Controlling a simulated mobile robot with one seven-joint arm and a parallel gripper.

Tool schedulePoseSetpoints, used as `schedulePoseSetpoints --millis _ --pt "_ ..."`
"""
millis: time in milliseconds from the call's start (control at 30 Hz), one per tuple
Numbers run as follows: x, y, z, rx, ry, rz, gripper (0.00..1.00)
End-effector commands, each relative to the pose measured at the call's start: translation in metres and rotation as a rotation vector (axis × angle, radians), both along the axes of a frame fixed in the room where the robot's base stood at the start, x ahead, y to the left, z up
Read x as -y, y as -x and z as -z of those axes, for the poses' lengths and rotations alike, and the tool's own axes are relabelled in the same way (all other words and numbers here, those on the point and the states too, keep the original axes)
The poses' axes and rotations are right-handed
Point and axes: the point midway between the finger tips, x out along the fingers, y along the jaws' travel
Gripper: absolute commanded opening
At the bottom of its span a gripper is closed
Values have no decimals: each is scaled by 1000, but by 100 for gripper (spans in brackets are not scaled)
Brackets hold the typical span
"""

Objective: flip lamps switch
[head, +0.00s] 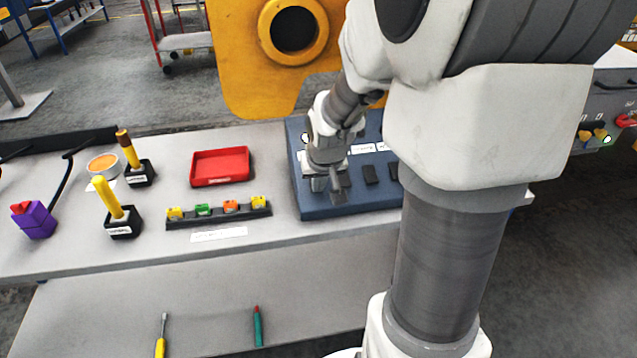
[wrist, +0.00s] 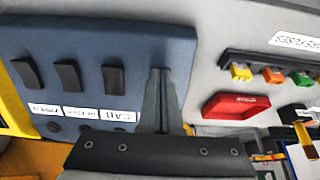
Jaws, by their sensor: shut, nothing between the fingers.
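The blue switch panel (head: 345,205) stands on the bench, partly hidden by my arm in the head view. The wrist view shows the panel (wrist: 150,45) with three black rocker switches in a row: a left one (wrist: 26,73), a middle one (wrist: 68,76) and a right one (wrist: 113,79). White labels (wrist: 118,115) sit beside them. One reads CAB; I cannot read the others surely, so which switch is the lamps one is unclear. My gripper (head: 340,198) is shut and empty over the panel's left part. In the wrist view its fingers (wrist: 160,75) are beside the right switch, with contact unclear.
A red tray (head: 220,167), a fuse strip (head: 218,214) and two yellow-handled levers (head: 110,198) stand left of the panel. A purple block (head: 34,220) is at far left. A yellow casting (head: 235,60) rises behind the bench.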

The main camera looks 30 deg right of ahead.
Motion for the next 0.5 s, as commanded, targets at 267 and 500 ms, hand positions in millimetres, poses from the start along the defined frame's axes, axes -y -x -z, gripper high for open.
schedulePoseSetpoints --millis 267,500 --pt "0 0 -12 0 0 0 0" --pt "0 0 -16 0 0 0 0"
